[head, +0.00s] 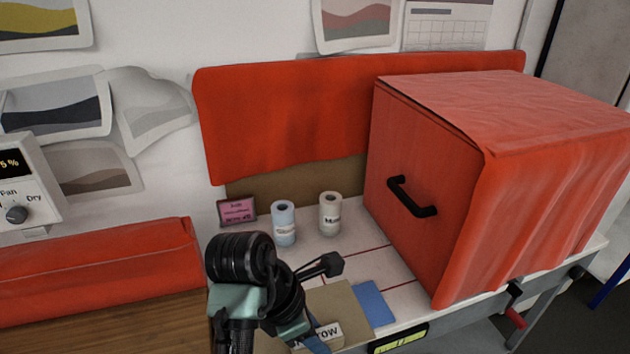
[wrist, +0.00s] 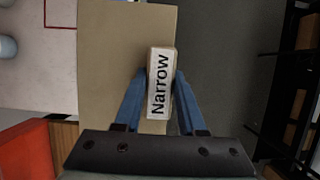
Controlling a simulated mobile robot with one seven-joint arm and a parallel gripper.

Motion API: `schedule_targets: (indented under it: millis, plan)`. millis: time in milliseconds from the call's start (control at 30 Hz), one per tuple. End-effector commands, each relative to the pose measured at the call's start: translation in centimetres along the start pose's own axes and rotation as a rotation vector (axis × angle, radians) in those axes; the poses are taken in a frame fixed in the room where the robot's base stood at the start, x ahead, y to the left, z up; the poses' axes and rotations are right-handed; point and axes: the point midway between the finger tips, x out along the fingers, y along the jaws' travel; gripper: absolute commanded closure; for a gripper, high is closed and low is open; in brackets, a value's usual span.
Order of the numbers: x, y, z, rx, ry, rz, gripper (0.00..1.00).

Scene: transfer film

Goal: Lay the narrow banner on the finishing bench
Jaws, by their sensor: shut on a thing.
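The narrow banner is a flat tan piece (head: 340,301) with a pale block labelled "Narrow" on it. In the wrist view the tan piece (wrist: 108,60) lies below my fingers, and the "Narrow" block (wrist: 160,96) is between them. My gripper (wrist: 160,78) is shut on this block, a blue finger on each side. In the head view my arm hides most of the gripper and part of the piece. The tan piece is at the front edge of a white-topped bench (head: 377,262) with red lines. I cannot tell whether it touches the top.
A large red box (head: 425,165) with a black handle fills the bench's right side. A blue pad (head: 374,303) lies beside the tan piece. Two rolls (head: 284,222) (head: 330,213) and a pink sign (head: 237,211) stand at the back left. A green-yellow level (head: 398,339) is at the front edge.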

Motion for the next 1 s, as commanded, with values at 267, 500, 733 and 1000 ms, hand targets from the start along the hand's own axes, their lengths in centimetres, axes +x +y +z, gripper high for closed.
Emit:
schedule_targets:
  millis: [267,500,733,1000]
  plan:
    - [5.0,-1.4,-1.4,0.344,0.003,-0.146,1.0]
    - [10.6,-3.5,-3.9,0.775,0.004,-0.329,1.0]
    - [16.2,-6.1,-7.5,1.239,0.002,-0.522,1.0]
    - [20.3,-8.5,-11.3,1.634,0.001,-0.681,1.0]
